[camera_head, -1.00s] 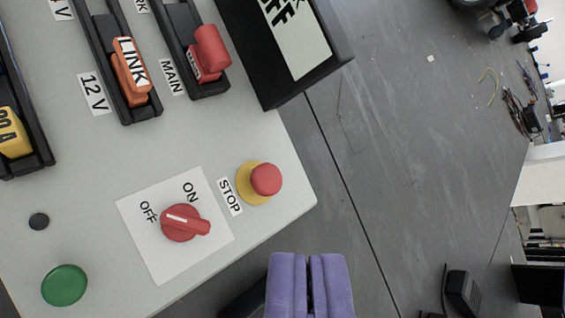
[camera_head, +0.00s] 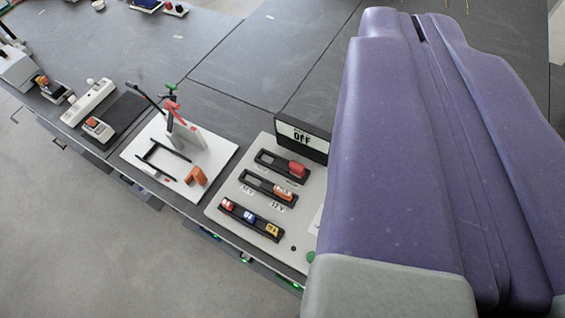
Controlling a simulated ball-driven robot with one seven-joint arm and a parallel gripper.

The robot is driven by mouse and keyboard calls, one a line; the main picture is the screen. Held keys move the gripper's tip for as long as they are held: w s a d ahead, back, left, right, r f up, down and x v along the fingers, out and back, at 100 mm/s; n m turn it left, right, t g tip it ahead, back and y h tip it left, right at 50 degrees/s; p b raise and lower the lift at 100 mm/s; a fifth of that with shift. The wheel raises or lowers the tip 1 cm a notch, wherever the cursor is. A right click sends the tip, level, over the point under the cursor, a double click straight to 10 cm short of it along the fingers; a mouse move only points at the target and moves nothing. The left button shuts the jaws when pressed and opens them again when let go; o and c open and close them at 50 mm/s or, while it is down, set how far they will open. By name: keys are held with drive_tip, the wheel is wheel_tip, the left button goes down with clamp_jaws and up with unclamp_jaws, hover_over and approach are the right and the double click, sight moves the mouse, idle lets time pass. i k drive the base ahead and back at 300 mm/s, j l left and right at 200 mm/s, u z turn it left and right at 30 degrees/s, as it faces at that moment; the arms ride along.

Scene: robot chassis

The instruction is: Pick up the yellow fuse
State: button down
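The yellow fuse (camera_head: 272,230) sits at the right end of a black holder (camera_head: 236,213) on the front left of a light grey panel (camera_head: 222,200). A blue fuse (camera_head: 249,216) and a red fuse (camera_head: 227,204) sit to its left in the same holder. My gripper (camera_head: 420,25) fills the right of the view, very close to the camera. Its two purple fingers lie together with only a thin dark gap, and nothing shows between them. It is well apart from the yellow fuse and hides the panel's right part.
On the panel, an orange link (camera_head: 284,192) and a red main piece (camera_head: 297,170) sit in black holders, with an OFF display (camera_head: 302,137) behind. A white board (camera_head: 216,158) with an upright stand lies to the left. Dark bench top (camera_head: 235,65) behind is largely clear.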

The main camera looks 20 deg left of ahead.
sight(272, 231)
drive_tip(key=k+u, duration=0.4)
drive_tip(key=k, duration=1.95)
drive_tip(key=i+j+z, duration=0.1)
drive_tip(key=i+j, duration=0.15)
drive_tip(key=i, duration=0.4)
drive_tip(key=i+j+z, duration=0.1)
drive_tip(key=i+j, duration=0.15)
drive_tip(key=i, duration=0.35)
drive_tip(key=i+j+z, duration=0.1)
drive_tip(key=i+j, duration=0.25)
drive_tip(key=i, duration=0.25)
drive_tip(key=i+j, duration=0.35)
drive_tip(key=i, duration=0.25)
drive_tip(key=i+j+z, duration=0.15)
drive_tip(key=i+j, duration=0.25)
drive_tip(key=i, duration=0.2)
